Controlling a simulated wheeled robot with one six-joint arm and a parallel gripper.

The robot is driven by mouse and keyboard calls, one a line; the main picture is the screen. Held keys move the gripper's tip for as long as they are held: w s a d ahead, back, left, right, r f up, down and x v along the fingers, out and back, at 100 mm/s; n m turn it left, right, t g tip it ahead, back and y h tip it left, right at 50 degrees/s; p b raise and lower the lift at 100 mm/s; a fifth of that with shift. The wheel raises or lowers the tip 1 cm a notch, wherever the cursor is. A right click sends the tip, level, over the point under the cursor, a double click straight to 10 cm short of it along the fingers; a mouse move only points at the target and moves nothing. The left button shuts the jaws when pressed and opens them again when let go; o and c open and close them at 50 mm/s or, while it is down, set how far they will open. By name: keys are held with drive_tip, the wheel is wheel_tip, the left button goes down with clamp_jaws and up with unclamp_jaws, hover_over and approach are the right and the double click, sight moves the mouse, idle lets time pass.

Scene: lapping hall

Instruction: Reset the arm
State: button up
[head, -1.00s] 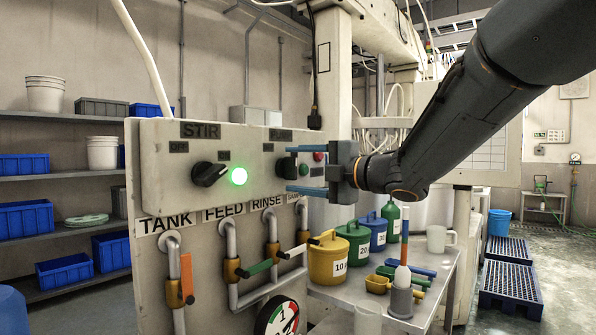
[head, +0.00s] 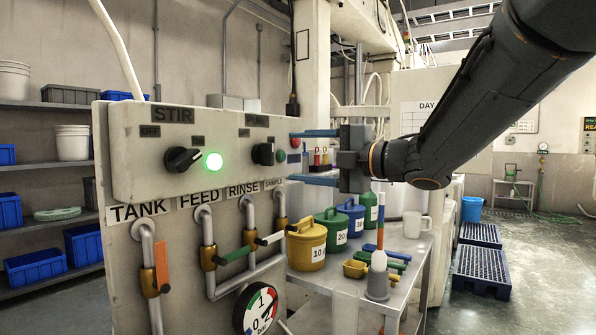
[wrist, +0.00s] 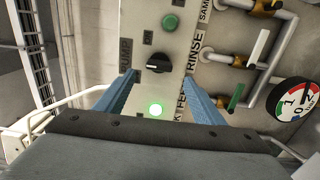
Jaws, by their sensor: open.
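My gripper (head: 292,157) is open and empty, its two blue fingers pointing left toward the control panel (head: 128,184). The fingertips are right of the second black knob (head: 263,153), apart from it as far as I can tell. In the wrist view the knob (wrist: 158,63) shows just beyond the fingertips (wrist: 160,75), with a PUMP label beside it. My arm reaches in from the upper right, bent at the wrist.
The STIR knob (head: 183,160) sits left of a lit green lamp (head: 214,161). Below are pipes with valve handles and a gauge (head: 261,309). A bench (head: 405,255) holds lidded yellow, green and blue tubs, a bottle and a jug (head: 416,225).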

drive_tip(key=w+d+f+m+t+h+p, duration=0.25)
drive_tip(key=w+d+f+m+h, duration=0.2)
drive_tip(key=m, duration=0.35)
drive_tip(key=s+d+f+m+g+h+p, duration=0.1)
drive_tip(key=s+d+f+m+g+h, duration=0.15)
drive_tip(key=d+f+m+h, duration=0.5)
drive_tip(key=s+d+f+m+g+h+p, duration=0.1)
drive_tip(key=s+d+f+m+h, duration=0.25)
drive_tip(key=f, duration=0.65)
drive_tip(key=s+a+f+m+g+p, duration=0.1)
drive_tip(key=s+f+m+g, duration=0.3)
drive_tip(key=s, duration=0.9)
drive_tip(key=s+a+f+m+g+y+p, duration=0.1)
drive_tip(key=s+f+m+g, duration=0.4)
drive_tip(key=s+f, duration=0.4)
drive_tip(key=s+g, duration=0.1)
drive_tip(key=s, duration=0.3)
